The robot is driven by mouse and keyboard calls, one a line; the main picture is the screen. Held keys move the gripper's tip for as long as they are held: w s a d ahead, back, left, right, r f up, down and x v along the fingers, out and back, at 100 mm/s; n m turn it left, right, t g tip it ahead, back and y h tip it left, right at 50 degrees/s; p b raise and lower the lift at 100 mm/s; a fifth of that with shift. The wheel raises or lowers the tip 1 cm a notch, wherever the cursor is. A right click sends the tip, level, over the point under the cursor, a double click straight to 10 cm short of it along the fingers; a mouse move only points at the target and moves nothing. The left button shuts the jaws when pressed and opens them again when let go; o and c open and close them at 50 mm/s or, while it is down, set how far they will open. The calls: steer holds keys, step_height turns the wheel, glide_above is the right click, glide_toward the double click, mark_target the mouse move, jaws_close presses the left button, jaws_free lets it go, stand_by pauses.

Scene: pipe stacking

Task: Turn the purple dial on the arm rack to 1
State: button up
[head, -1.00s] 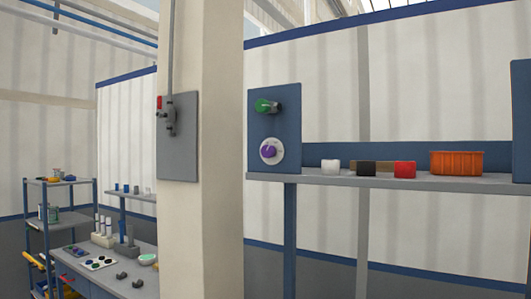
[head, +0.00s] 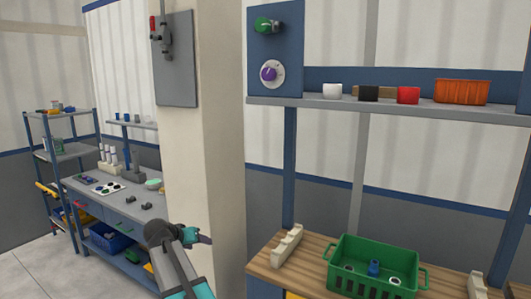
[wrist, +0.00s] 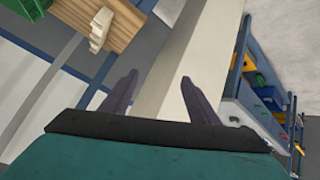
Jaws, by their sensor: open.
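The purple dial (head: 268,74) sits on a round white plate, low on a blue upright panel (head: 291,85) at the left end of the rack shelf. The marks around the dial are too small to read, so I cannot tell its setting. My gripper (head: 207,239) is low in front of the beige pillar, well below and left of the dial. The wrist view shows its two dark fingers (wrist: 158,82) spread apart with nothing between them. The dial is not in the wrist view.
A green valve handle (head: 264,25) is above the dial. White, black and red blocks and an orange bin (head: 461,91) stand on the shelf. A green crate (head: 375,266) is on the wooden bench below. The pillar (head: 205,150) stands left of the rack.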

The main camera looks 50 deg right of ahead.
steer(key=s+d+r+m+t+h, duration=0.15)
steer(key=d+r, duration=0.25)
steer(key=r, duration=1.2)
steer(key=s+d+r+m+h, duration=0.1)
steer(key=d+r+m+h, duration=0.3)
steer(key=r, duration=1.1)
steer(key=m+g+h+p, duration=0.1)
steer(key=m+h+p, duration=0.15)
steer(key=m, duration=0.25)
glide_toward(267, 75)
steer(key=a+b, duration=0.1)
steer(key=a, duration=0.3)
steer(key=shift+s+a+f+n+h, duration=0.1)
steer(key=shift+s+f+n+h, duration=0.15)
steer(key=shift+s+h, duration=0.1)
steer(key=p+x, duration=0.5)
steer(key=x, duration=0.7)
steer(key=shift+r, duration=0.1)
steer(key=shift+p+x, duration=0.4)
steer(key=shift+x, duration=0.5)
steer(key=shift+s, duration=0.1)
